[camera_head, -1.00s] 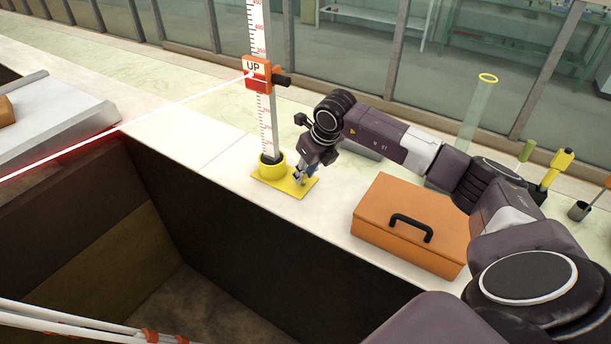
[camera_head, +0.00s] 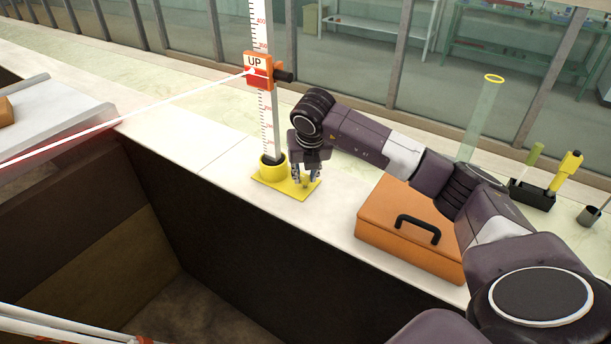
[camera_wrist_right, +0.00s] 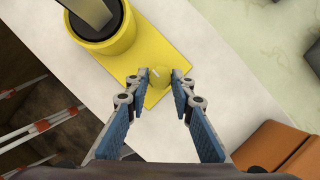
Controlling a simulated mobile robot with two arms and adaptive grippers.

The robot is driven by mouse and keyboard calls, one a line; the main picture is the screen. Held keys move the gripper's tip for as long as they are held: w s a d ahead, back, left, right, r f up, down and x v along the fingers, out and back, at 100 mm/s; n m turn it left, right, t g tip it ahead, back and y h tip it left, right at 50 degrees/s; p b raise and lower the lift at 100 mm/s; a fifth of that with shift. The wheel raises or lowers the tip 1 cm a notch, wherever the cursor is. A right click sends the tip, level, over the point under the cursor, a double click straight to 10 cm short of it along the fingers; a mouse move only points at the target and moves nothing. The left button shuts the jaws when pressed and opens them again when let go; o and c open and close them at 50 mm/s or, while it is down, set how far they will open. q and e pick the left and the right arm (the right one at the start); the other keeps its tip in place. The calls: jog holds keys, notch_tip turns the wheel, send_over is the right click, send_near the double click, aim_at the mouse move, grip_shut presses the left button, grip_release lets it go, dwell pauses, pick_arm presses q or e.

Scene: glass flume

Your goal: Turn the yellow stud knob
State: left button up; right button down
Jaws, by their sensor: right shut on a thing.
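The yellow stud knob (camera_wrist_right: 159,77) stands on the yellow base plate (camera_wrist_right: 160,30) of the measuring staff. My right gripper (camera_wrist_right: 160,79) is shut on the knob, with one blue-padded finger on each side of it. In the head view my right gripper (camera_head: 305,177) points down at the right end of the yellow base plate (camera_head: 272,187), and its fingers partly hide the knob. The staff (camera_head: 267,120) rises from a yellow round socket (camera_head: 272,166) left of the gripper. My left gripper is not in view.
An orange case (camera_head: 385,235) with a black handle lies on the ledge right of the gripper. A deep dark channel opens in front of the ledge. A red and orange "UP" slider (camera_head: 258,72) sits on the staff. A clear cylinder (camera_head: 482,120) stands behind my arm.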

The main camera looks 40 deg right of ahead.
jog(key=c, duration=1.7)
grip_release()
jog(key=shift+o, duration=0.2)
jog(key=v, duration=1.2)
jog(key=shift+w, duration=0.1)
